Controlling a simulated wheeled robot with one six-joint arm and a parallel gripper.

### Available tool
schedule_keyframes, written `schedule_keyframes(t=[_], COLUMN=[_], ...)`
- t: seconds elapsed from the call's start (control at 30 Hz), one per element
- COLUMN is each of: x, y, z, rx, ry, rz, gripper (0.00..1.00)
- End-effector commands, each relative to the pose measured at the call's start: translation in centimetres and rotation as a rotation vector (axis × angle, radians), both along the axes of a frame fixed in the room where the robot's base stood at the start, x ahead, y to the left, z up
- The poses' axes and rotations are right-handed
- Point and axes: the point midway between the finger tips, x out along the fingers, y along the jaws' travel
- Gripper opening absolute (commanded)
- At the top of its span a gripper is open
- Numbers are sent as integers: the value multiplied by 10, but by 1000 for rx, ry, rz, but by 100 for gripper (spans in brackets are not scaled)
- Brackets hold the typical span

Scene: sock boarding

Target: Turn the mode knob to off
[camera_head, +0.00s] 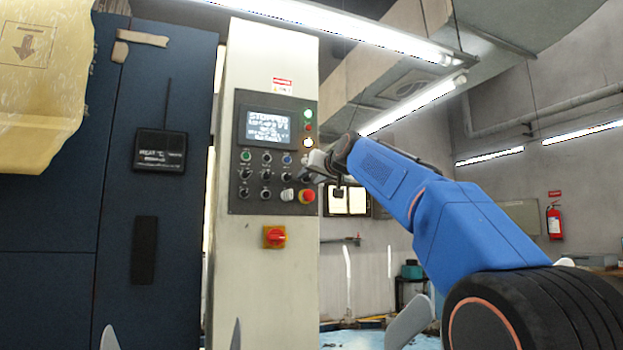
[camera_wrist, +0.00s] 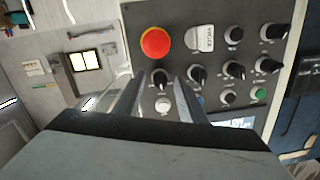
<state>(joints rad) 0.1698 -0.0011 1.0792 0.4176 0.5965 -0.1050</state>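The grey control panel (camera_head: 277,180) on the pale column carries several black knobs; it fills the right of the wrist view (camera_wrist: 215,18). My gripper (camera_head: 312,166) is at the panel's right edge in the head view. In the wrist view my gripper (camera_wrist: 160,82) is open, its two fingers apart. A black knob (camera_wrist: 160,77) with a white mark shows between the fingertips, with gaps on both sides; I cannot tell how far along its depth the fingers reach. The labels are too small to read, so I cannot tell which knob is the mode knob.
A red emergency button (camera_wrist: 155,42) is close to the knob between my fingers, with a white button (camera_wrist: 201,38) beside it. A lit display (camera_head: 268,127) is above the knobs. A red and yellow switch (camera_head: 274,237) is below. A dark blue cabinet (camera_head: 60,230) stands left.

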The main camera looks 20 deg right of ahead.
Motion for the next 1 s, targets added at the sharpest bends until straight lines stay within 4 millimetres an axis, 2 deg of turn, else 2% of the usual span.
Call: schedule_keyframes(t=[0.13,0.27,1.0], x=[-5,-19,-153], y=[0,-1,-10], z=[1,3,9], rx=[0,0,0], ry=[-1,-2,0], rz=[0,-1,-2], gripper=[37,37,37])
